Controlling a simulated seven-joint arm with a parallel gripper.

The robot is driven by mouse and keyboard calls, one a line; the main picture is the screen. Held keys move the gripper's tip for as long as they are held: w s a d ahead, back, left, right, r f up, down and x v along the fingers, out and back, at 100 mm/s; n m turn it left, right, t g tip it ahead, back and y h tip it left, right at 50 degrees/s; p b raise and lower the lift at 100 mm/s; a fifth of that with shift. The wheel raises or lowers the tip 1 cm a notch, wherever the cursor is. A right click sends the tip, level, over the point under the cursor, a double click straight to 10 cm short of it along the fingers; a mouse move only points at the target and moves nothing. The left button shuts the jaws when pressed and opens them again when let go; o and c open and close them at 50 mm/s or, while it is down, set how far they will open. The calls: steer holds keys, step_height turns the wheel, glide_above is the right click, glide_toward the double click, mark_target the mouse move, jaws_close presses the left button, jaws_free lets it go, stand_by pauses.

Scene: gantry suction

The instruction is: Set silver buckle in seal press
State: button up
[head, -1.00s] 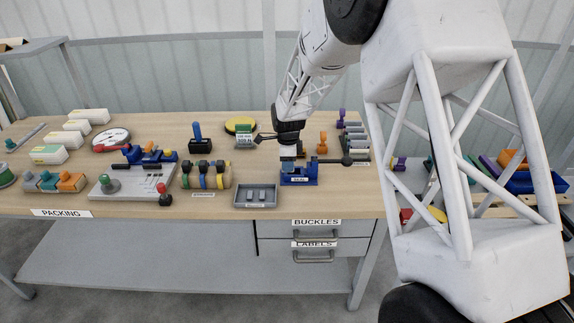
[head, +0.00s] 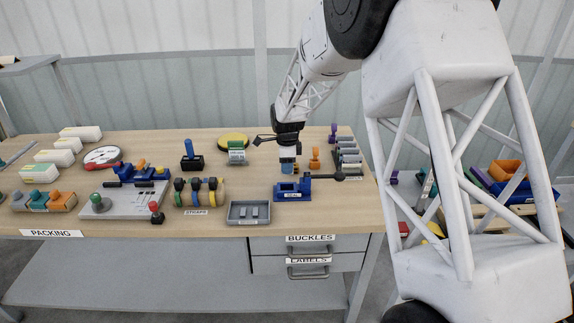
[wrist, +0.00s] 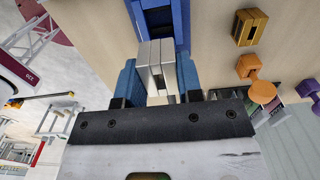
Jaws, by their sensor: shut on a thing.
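The silver buckle (wrist: 155,65) is a pale grey block between the two blue fingers of my gripper (wrist: 157,80) in the wrist view. The gripper is shut on it. In the head view my gripper (head: 287,168) points down just above and behind the blue seal press (head: 293,195). The press also shows in the wrist view (wrist: 173,10), just beyond the buckle's far end. The buckle is too small to make out in the head view. I cannot tell whether it touches the press.
A grey tray (head: 232,222) with grey pieces stands left of the press. The press's dark lever knob (head: 339,175) sticks out to the right. An orange stamp (head: 315,160) and a grey rack (head: 350,160) stand behind it. Strap rolls (head: 198,194) stand further left.

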steer(key=shift+f, duration=2.7)
steer(key=shift+f, duration=1.05)
stand_by(0.3)
steer(key=o, duration=1)
steer(key=shift+r, duration=3.85)
